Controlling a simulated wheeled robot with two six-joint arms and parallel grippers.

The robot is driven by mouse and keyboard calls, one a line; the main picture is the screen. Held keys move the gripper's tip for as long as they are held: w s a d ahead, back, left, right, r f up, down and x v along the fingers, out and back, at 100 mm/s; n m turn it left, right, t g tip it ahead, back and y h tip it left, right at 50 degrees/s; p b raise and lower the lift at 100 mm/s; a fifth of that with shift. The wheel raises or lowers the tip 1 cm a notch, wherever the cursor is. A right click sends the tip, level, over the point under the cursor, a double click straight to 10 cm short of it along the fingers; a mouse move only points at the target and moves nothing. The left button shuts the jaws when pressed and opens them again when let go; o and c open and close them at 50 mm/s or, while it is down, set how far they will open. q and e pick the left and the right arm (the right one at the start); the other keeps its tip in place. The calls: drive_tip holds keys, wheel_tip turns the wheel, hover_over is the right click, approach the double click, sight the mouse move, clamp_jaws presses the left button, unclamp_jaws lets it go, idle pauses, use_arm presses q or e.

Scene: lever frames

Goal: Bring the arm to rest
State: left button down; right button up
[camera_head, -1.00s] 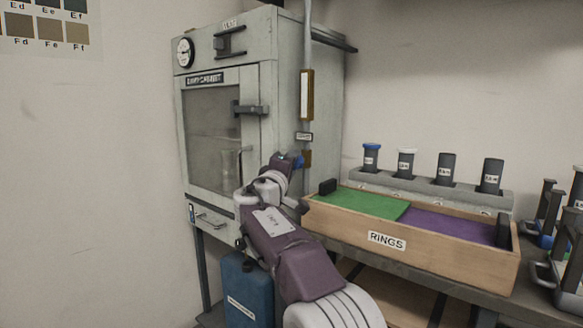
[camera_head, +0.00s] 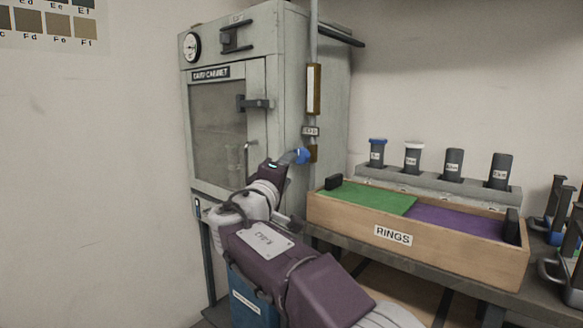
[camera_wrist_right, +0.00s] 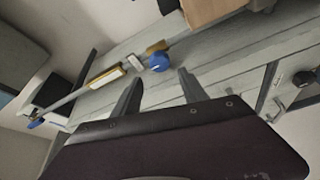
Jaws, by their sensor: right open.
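My right arm reaches up from the bottom of the head view, with its gripper (camera_head: 276,167) in front of the cabinet's right front edge. In the right wrist view the two fingers of the right gripper (camera_wrist_right: 157,77) stand apart with nothing between them. A round blue knob (camera_head: 302,156) sits by the pipe at the cabinet's side, just past the gripper. In the wrist view the blue knob (camera_wrist_right: 158,62) lies just beyond the fingertips, apart from them. My left gripper is in neither view.
The grey cabinet (camera_head: 270,95) has a closed glass door. To the right, a wooden RINGS tray (camera_head: 455,262) with green and purple sections sits on a bench, before a rack (camera_head: 430,186) of labelled dark cylinders. A blue container (camera_head: 252,305) stands below the cabinet, partly behind my arm.

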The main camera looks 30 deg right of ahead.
idle(0.4)
drive_tip(key=s+a+f+g+y+p, duration=0.1)
drive_tip(key=s+f+g+y+p, duration=0.2)
drive_tip(key=f, duration=0.9)
drive_tip(key=s+a+f+g+y+p, duration=0.1)
drive_tip(key=s+f+g+y+p, duration=0.2)
drive_tip(key=f, duration=0.9)
drive_tip(key=s+a+f+m+g+y+p, duration=0.1)
drive_tip(key=s+a+f+m+g+y, duration=0.2)
drive_tip(key=s+f, duration=0.5)
drive_tip(key=s+a+f+m+g+y+p, duration=0.2)
drive_tip(key=s+a+f+g+y, duration=0.15)
drive_tip(key=s+a+f, duration=0.4)
drive_tip(key=s+r+p, duration=0.2)
drive_tip(key=r+p, duration=1.7)
drive_tip(key=s+r+m+y+p, duration=0.1)
drive_tip(key=s+r+p, duration=0.1)
drive_tip(key=r+p, duration=1.6)
drive_tip(key=shift+s+d+r+p, duration=0.15)
drive_tip(key=shift+d+r+p, duration=0.05)
drive_tip(key=shift+r+p, duration=0.15)
